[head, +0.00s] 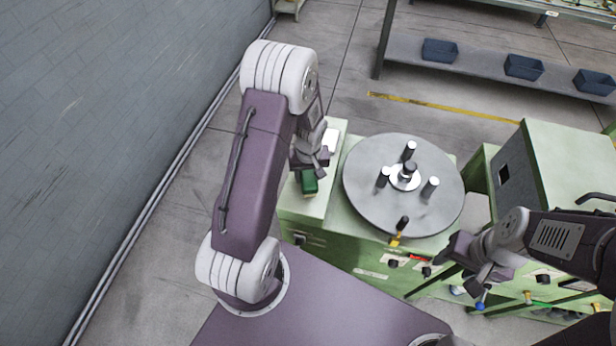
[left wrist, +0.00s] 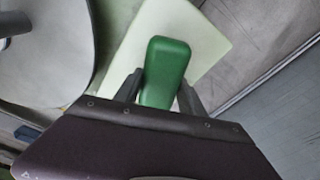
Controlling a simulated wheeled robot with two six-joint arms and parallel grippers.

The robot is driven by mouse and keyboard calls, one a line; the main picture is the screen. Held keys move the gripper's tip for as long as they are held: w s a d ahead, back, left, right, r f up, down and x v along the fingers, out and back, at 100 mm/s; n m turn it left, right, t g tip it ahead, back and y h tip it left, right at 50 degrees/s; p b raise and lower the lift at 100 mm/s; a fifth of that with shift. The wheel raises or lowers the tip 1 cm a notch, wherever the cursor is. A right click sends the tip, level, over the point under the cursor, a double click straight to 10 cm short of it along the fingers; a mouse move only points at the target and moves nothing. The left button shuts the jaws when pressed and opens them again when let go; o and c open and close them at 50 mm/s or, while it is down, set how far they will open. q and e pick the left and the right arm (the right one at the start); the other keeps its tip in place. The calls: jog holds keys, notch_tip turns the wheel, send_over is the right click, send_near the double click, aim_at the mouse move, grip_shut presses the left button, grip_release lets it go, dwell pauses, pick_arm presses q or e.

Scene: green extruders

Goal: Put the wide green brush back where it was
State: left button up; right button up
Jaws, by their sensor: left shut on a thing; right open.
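The wide green brush (head: 309,183) shows in the head view at the left end of the pale green machine top, partly hidden by my left gripper. In the left wrist view the green brush (left wrist: 166,70) lies between the two dark fingers, over the pale top. My left gripper (head: 312,165) is shut on it; the left wrist view shows the fingers (left wrist: 160,92) on both sides of it. I cannot tell whether the brush touches the surface below. My right gripper (head: 478,285) is open and empty at the lower right, in front of the machine.
A round grey turntable (head: 360,185) with several upright dark-topped posts stands right of the brush. A white block (head: 330,139) lies behind the gripper on the pale top (head: 316,207). A green cabinet (head: 570,160) stands at right. A grey wall (head: 110,110) runs along the left.

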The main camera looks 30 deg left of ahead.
aim_at(309, 177)
pick_arm(q)
jog(key=shift+w+f, duration=0.15)
jog(key=shift+f, duration=0.75)
jog(key=shift+f+b, duration=0.2)
jog(key=shift+b, duration=0.15)
jog(key=o, duration=1.3)
jog(key=r, duration=0.4)
jog(key=s+r, duration=0.1)
jog(key=r, duration=0.3)
jog(key=d+r, duration=0.1)
jog(key=r, duration=0.3)
jog(key=shift+s+r+p, duration=0.15)
jog(key=shift+r+p, duration=0.05)
jog(key=shift+p, duration=0.2)
jog(key=shift+s+d+r+m+h, duration=0.2)
jog(key=shift+s+d+m, duration=0.95)
jog(key=shift+s, duration=0.75)
jog(key=shift+s+d+r+m+h, duration=0.2)
jog(key=shift+s+d+m, duration=0.9)
jog(key=shift+s, duration=0.8)
jog(key=shift+s+d+r+m+h, duration=0.1)
jog(key=shift+s+d+r+m, duration=0.1)
jog(key=shift+s+d+m, duration=1.35)
